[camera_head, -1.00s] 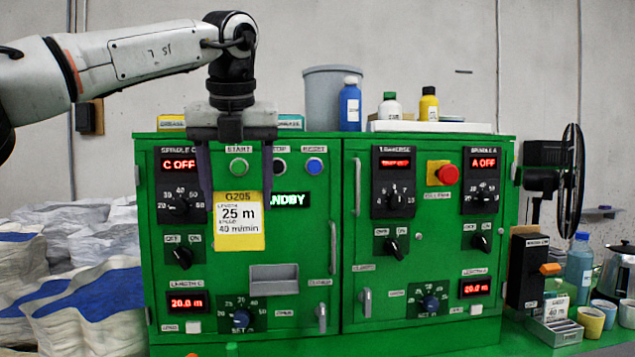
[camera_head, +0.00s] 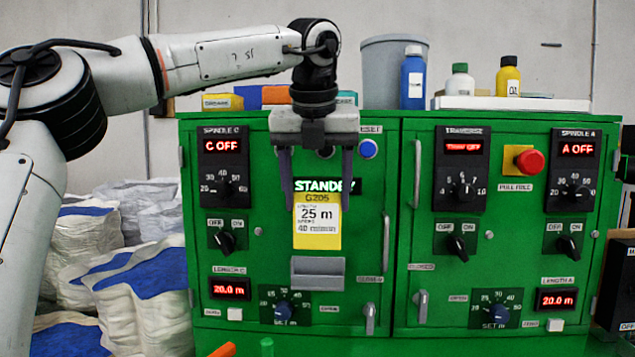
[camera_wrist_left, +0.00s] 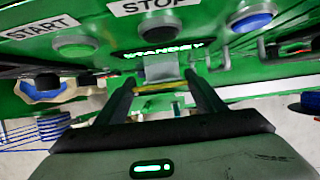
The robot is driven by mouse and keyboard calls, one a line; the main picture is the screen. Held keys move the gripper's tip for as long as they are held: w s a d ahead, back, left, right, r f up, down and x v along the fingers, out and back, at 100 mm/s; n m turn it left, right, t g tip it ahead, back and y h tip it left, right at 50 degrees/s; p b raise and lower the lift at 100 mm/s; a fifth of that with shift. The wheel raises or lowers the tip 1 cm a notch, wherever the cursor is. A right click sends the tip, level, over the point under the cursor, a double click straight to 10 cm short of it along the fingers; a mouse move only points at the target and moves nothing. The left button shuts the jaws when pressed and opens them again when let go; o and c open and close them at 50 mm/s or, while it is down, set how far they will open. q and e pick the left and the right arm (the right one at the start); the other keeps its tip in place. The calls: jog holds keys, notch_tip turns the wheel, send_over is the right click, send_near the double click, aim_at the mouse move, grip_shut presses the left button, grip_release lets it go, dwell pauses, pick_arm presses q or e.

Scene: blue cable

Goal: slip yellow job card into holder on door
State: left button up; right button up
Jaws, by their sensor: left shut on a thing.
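The yellow job card (camera_head: 317,232), with a white printed area reading "25 m", hangs upright from my left gripper (camera_head: 318,199). The gripper points down and is shut on the card's upper part, one finger at each side edge. The grey holder (camera_head: 318,273) is on the left green door, straight below the card. The card's lower edge appears just above the holder's top; the depth gap to the door cannot be told. In the left wrist view, a thin yellow strip of the card (camera_wrist_left: 160,90) shows between the fingers. My right gripper is out of view.
The green cabinet (camera_head: 405,230) carries knobs, displays and door handles (camera_head: 387,243). A set-length knob (camera_head: 285,308) sits below the holder. Bottles (camera_head: 412,78) and a grey bin (camera_head: 385,60) stand on top or behind. White-and-blue sacks (camera_head: 140,285) lie at the left.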

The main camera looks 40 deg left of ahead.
aim_at(318, 228)
pick_arm(q)
jog(key=shift+f, duration=0.4)
jog(key=shift+d+f, duration=0.1)
jog(key=shift+f, duration=0.8)
jog(key=shift+f, duration=0.25)
jog(key=shift+f+b, duration=1.1)
jog(key=shift+f, duration=0.3)
jog(key=shift+f, duration=0.35)
